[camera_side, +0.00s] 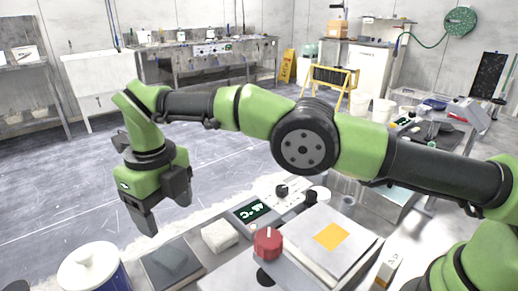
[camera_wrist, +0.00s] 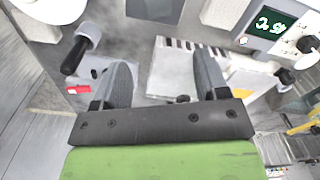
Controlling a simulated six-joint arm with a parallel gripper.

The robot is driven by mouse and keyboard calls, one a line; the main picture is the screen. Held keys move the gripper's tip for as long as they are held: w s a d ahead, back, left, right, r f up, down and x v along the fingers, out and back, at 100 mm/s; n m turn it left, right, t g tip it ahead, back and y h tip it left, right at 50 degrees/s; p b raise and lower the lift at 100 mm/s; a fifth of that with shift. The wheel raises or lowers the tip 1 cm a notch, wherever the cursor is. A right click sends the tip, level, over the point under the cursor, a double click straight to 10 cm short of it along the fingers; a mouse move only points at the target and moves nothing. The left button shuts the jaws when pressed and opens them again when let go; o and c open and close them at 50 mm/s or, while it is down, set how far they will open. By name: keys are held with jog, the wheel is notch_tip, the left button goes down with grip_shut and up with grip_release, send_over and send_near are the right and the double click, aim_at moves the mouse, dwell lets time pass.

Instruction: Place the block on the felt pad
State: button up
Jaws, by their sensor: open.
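A small off-white block (camera_side: 220,236) lies beside a dark grey square plate (camera_side: 172,262) at the front of the bench in the side view. An orange square (camera_side: 331,236) lies on a pale plate further right. I cannot tell which square is the felt pad. My gripper (camera_side: 147,226) hangs above and left of the block, fingers down. In the wrist view my gripper (camera_wrist: 162,74) is open, with nothing between its fingers. The dark plate (camera_wrist: 155,7) and a pale block-like shape (camera_wrist: 218,13) are cut off at that view's top edge.
A blue tub with a white lid (camera_side: 88,266) stands left of the dark plate. A control box with a green display (camera_side: 252,211) stands behind the block. A red knob (camera_side: 267,242) rises between block and orange square. Open floor lies behind.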

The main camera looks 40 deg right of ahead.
jog(key=s+d+r+n+t+y, duration=0.1)
jog(key=s+d+r+n, duration=0.1)
jog(key=d+r+n, duration=0.55)
jog(key=s+d+r+n+t+y, duration=0.15)
jog(key=d+r+n, duration=0.35)
jog(key=r, duration=0.5)
jog(key=s+d+r+n+t, duration=0.2)
jog(key=s+d+r+n, duration=0.2)
jog(key=s+d+n, duration=0.3)
jog(key=s+d+f+n+t, duration=0.1)
jog(key=s+f+n, duration=0.1)
jog(key=s+n, duration=0.2)
jog(key=s+d+f+n+t, duration=0.1)
jog(key=s+d+f+n, duration=0.1)
jog(key=s, duration=0.7)
jog(key=shift+d+f+n+t, duration=0.15)
jog(key=shift+f+n+t, duration=0.25)
jog(key=shift+n, duration=0.65)
